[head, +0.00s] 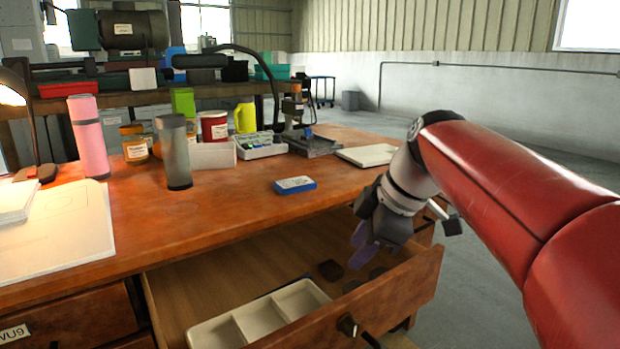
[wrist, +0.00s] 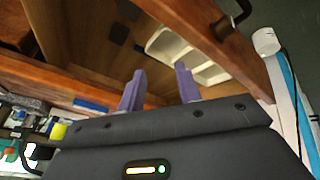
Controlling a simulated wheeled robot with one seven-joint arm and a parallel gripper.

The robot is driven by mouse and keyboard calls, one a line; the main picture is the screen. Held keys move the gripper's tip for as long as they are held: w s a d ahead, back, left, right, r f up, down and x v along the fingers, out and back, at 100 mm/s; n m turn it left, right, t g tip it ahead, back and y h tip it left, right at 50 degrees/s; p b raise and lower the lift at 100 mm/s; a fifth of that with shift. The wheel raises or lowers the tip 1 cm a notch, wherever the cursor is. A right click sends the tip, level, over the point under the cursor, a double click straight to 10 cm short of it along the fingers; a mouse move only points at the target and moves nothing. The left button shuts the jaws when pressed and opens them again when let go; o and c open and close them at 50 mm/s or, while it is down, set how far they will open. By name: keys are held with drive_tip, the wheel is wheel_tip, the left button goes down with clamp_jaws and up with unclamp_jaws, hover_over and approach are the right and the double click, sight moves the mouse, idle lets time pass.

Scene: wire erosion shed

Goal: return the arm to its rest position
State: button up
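My gripper (head: 366,247) hangs over the right part of an open wooden drawer (head: 215,262), below the level of the desk top. It also shows in the wrist view (wrist: 160,88), where its two purple fingers stand apart with nothing between them. My red and grey arm reaches in from the right of the head view. In the drawer are a white divided tray (head: 262,318), a small dark brown item (head: 331,270) and dark round pieces near the gripper, partly hidden by it and the drawer front.
On the wooden desk (head: 235,215) are a blue box (head: 295,185), a grey tumbler (head: 174,152), a pink bottle (head: 88,136), jars, a white pad (head: 368,155) and papers (head: 58,232). The drawer front (head: 395,297) stands out into the room. Open floor lies behind and right.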

drive_tip(key=s+d+f+m+t+h+p, duration=0.1)
drive_tip(key=s+d+f+m+h+p, duration=0.1)
drive_tip(key=s+f+m, duration=0.3)
drive_tip(key=s+d+f+m+t+h+p, duration=0.1)
drive_tip(key=s+d+f+m, duration=0.3)
drive_tip(key=s+m, duration=0.7)
drive_tip(key=shift+s+d+f+m+h+p, duration=0.3)
drive_tip(key=shift+f+h+p, duration=0.1)
drive_tip(key=shift+h+p, duration=0.3)
